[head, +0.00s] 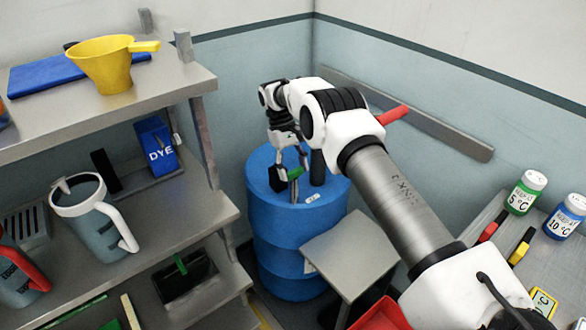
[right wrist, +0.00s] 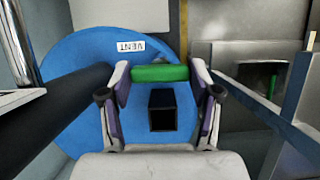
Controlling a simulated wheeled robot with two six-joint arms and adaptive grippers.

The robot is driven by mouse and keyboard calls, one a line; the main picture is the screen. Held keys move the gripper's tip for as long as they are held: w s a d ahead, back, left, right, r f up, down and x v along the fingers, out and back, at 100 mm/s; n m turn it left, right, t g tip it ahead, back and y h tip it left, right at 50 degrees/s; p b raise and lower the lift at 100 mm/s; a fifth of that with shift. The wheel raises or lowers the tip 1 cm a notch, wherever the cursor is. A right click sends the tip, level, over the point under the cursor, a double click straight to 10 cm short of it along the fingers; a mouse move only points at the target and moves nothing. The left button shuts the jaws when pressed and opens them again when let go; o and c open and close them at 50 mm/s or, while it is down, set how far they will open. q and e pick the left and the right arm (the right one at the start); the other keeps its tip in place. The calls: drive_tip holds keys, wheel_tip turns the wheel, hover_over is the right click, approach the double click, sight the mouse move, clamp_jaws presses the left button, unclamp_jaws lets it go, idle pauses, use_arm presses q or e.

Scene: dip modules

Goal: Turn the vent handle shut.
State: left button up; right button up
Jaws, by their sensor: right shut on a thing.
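The green vent handle (head: 295,173) is on top of the blue drum (head: 290,255) in the corner. In the right wrist view the handle (right wrist: 160,73) lies crosswise between the two fingers of my right gripper (right wrist: 160,82), which is shut on it. In the head view my right gripper (head: 290,165) reaches down over the drum top. A white label reading VENT (right wrist: 131,45) lies flat on the drum top beside the handle. A square black part (right wrist: 163,110) stands between the fingers, near the handle. My left gripper is not seen.
A dark upright pipe (head: 317,167) stands on the drum close to the gripper. Grey shelving (head: 205,150) with a yellow funnel (head: 103,65) and jugs is at left. A small grey table (head: 352,250) stands in front of the drum. Labelled bottles (head: 526,192) are at right.

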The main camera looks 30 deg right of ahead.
drive_tip(key=shift+s+f, duration=0.1)
drive_tip(key=shift+f, duration=0.05)
drive_tip(key=o, duration=1.1)
drive_tip(key=shift+o, duration=0.2)
wheel_tip(320, 180, up, 10)
